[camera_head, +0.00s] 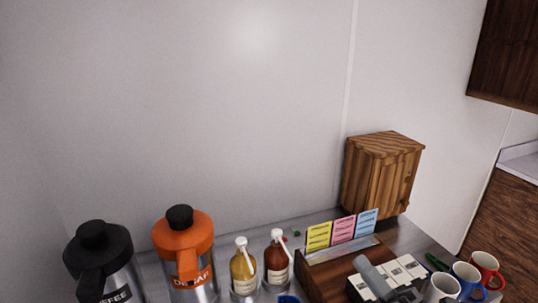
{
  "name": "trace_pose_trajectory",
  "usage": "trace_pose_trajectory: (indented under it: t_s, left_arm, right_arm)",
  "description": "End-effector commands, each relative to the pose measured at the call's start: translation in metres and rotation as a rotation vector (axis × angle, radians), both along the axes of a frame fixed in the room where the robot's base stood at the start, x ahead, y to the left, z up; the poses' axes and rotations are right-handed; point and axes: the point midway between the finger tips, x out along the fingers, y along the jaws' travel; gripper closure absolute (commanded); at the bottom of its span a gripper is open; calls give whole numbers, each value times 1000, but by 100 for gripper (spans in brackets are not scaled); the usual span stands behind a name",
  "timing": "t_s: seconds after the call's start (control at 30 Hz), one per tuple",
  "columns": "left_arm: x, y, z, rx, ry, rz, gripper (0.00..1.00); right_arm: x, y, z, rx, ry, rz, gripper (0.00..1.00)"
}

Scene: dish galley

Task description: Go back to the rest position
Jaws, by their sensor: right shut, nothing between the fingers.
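My right gripper (372,276) shows as a grey shape at the bottom edge, right of the middle. Most of my right arm is cut off by the frame. My left gripper is out of view.
A black-topped coffee dispenser (100,262) and an orange-topped decaf dispenser (184,247) stand at left. Two pump bottles, amber (243,269) and dark red (277,263), stand beside them. A wooden cabinet box (383,175) stands behind. White, blue and red mugs (487,268) are at lower right.

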Motion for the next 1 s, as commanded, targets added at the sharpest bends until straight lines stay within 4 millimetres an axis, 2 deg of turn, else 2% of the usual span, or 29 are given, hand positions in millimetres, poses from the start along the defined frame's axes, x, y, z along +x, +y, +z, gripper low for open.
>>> trace_pose_trajectory:
  t_s: [0.13, 0.27, 0.37, 0.53, 0.63, 0.77, 0.9, 1.0]
  left_arm:
    - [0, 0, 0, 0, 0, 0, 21]
    - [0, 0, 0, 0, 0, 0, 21]
    - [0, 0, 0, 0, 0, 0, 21]
    - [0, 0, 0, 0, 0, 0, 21]
    - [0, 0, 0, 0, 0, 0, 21]
    - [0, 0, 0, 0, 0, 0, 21]
    - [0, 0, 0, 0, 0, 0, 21]
    - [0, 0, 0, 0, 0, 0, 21]
  right_arm:
    - [-4, -51, 9, 299, 46, -146, 100]
    - [-8, -97, -1, 548, 125, -282, 100]
    - [-14, -131, -21, 728, 212, -396, 100]
    - [-32, -174, -75, 1006, 413, -593, 100]
    - [-49, -188, -114, 1147, 560, -709, 100]
    - [-80, -193, -167, 1301, 785, -862, 100]
    - [-121, -183, -217, 1411, 1045, -1008, 100]
    - [-149, -170, -241, 1454, 1213, -1090, 100]
